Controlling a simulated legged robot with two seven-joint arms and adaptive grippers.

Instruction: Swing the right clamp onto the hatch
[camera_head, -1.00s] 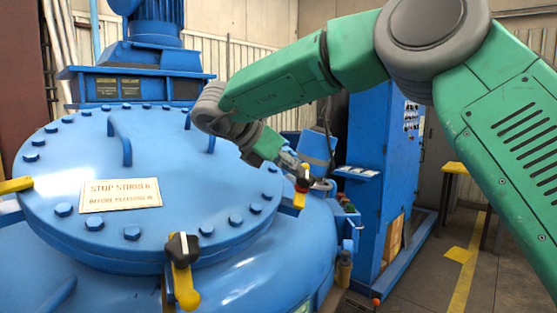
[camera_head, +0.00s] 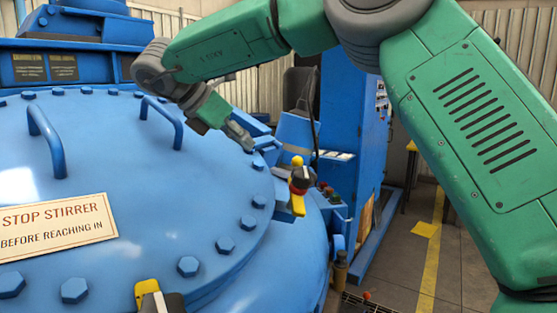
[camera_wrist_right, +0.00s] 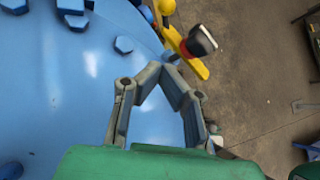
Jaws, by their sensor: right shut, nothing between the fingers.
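The hatch (camera_head: 125,165) is a round blue lid with bolts around its rim and two handles. The right clamp (camera_head: 298,203), a yellow bar with a black and red knob, stands at the lid's right edge. In the right wrist view the clamp (camera_wrist_right: 185,52) lies beside the rim, its lower end over the floor. My right gripper (camera_head: 243,138) is above the lid near its right rim, left of the clamp and apart from it. In the wrist view the gripper's fingertips (camera_wrist_right: 160,66) meet with nothing between them. My left gripper is not seen.
Another yellow clamp (camera_head: 150,298) with a black knob is at the lid's front edge, partly cut off. A sign (camera_head: 55,228) lies on the lid. A blue cabinet (camera_head: 350,130) stands behind on the right. Open floor (camera_head: 405,275) lies right of the vessel.

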